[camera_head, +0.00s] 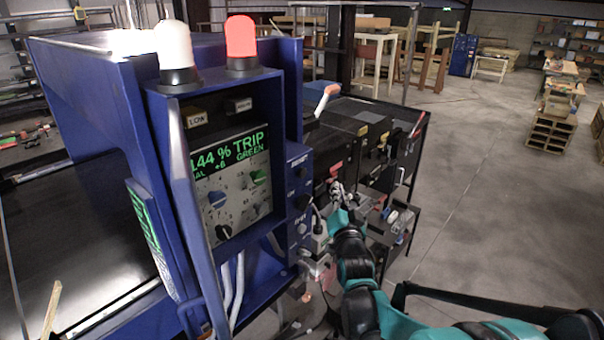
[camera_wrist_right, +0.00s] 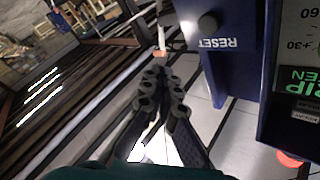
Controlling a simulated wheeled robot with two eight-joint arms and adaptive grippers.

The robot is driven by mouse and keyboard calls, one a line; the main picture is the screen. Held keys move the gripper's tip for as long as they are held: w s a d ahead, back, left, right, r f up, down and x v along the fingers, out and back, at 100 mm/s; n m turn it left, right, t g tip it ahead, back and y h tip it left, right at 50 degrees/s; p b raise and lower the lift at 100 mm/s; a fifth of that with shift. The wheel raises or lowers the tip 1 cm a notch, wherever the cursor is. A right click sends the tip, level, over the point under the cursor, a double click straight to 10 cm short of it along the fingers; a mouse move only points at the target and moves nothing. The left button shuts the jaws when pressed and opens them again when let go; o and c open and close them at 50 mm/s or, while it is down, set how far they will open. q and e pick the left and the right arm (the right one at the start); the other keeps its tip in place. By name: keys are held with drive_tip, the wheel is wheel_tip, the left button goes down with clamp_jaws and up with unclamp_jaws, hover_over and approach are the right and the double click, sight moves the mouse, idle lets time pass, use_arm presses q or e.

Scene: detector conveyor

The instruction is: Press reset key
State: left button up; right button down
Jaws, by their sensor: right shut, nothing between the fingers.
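The reset key is a round black button (camera_wrist_right: 208,23) on a blue panel in the right wrist view, with the word RESET upside down beside it. In the head view the panel (camera_head: 300,195) is the narrow side box on the blue detector cabinet; its small labels are hard to read there. My right gripper (camera_head: 336,190) is to the right of this panel. In the right wrist view its black fingers (camera_wrist_right: 162,72) are together and empty, left of the key and apart from it. My left gripper is not in view.
The detector cabinet (camera_head: 165,125) carries a white lamp (camera_head: 174,48) and a lit red lamp (camera_head: 241,40). Its screen (camera_head: 230,152) reads TRIP and GREEN. A dark bench with bins (camera_head: 345,135) stands behind my right gripper. Open floor (camera_head: 480,200) lies to the right.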

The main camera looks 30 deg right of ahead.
sight(302, 173)
drive_tip(key=w+a, duration=0.3)
drive_tip(key=w, duration=0.5)
drive_tip(key=shift+a+b, duration=0.15)
drive_tip(key=shift+b, duration=0.25)
drive_tip(key=shift+w, duration=0.2)
idle(1.0)
drive_tip(key=shift+w+a, duration=0.15)
drive_tip(key=shift+w, duration=0.15)
drive_tip(key=shift+w+a+b, duration=0.2)
drive_tip(key=shift+w+b, duration=0.15)
drive_tip(key=shift+w, duration=0.15)
idle(0.7)
drive_tip(key=shift+s+d, duration=0.1)
drive_tip(key=shift+s, duration=0.1)
drive_tip(key=shift+s+d, duration=0.25)
drive_tip(key=shift+s, duration=0.45)
